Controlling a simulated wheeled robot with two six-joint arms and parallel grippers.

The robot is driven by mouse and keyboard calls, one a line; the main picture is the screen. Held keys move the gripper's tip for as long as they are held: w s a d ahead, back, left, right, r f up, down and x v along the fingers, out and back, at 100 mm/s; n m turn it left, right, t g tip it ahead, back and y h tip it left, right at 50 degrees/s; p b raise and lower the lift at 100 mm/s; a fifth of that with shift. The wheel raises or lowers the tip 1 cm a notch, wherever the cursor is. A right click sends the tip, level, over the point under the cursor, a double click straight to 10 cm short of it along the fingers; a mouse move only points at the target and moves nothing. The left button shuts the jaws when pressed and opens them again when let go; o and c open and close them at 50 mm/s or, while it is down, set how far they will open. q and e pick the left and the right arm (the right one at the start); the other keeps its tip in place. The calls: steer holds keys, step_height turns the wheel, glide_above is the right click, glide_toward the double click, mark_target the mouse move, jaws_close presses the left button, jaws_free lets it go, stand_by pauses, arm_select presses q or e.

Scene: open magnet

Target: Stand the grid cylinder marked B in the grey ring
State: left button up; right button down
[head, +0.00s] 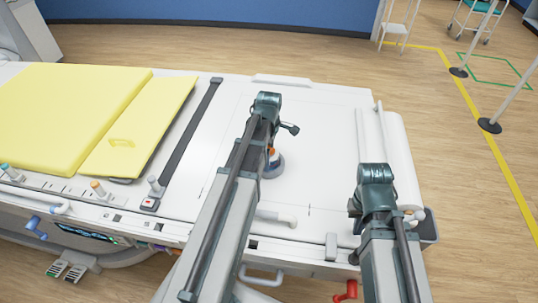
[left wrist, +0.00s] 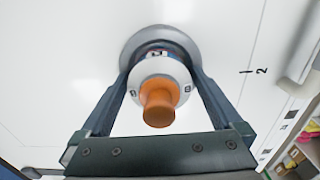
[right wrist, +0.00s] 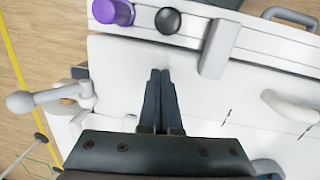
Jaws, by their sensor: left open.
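The grid cylinder (left wrist: 178,72) has a white body with small dark labels and an orange knob (left wrist: 158,103). It appears upright within the grey ring (left wrist: 130,48); the letter is too small to read surely and its foot is hidden. In the head view the orange knob (head: 272,152) and grey ring (head: 273,171) show partly behind my left arm. My left gripper (left wrist: 160,54) has its fingers spread, one on each side of the cylinder, jaws open. My right gripper (right wrist: 160,75) has its fingers together and empty, above the white table near its right end.
The white table top (head: 320,140) is mostly clear around the ring. A yellow pad (head: 60,115) and a dark strap (head: 185,140) lie at left. A purple knob (right wrist: 113,12), a black knob (right wrist: 168,21) and a ball-ended handle (right wrist: 22,102) line the edges.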

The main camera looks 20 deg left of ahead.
arm_select(q)
step_height(320, 180, up, 13)
steer(key=p, duration=1.2)
steer(key=shift+f+p, duration=0.2)
steer(key=shift+p, duration=0.1)
steer(key=s+d+m, duration=0.7)
steer(key=d+m, duration=0.4)
steer(key=m, duration=0.1)
steer(key=s+d+m+y, duration=0.1)
steer(key=s+d+m, duration=0.6)
steer(key=d+m, duration=0.3)
steer(key=m, duration=0.2)
steer(key=shift+s+d+m, duration=0.3)
steer(key=shift+d, duration=0.1)
step_height(320, 180, down, 6)
steer(key=b, duration=0.6)
steer(key=shift+r, duration=0.1)
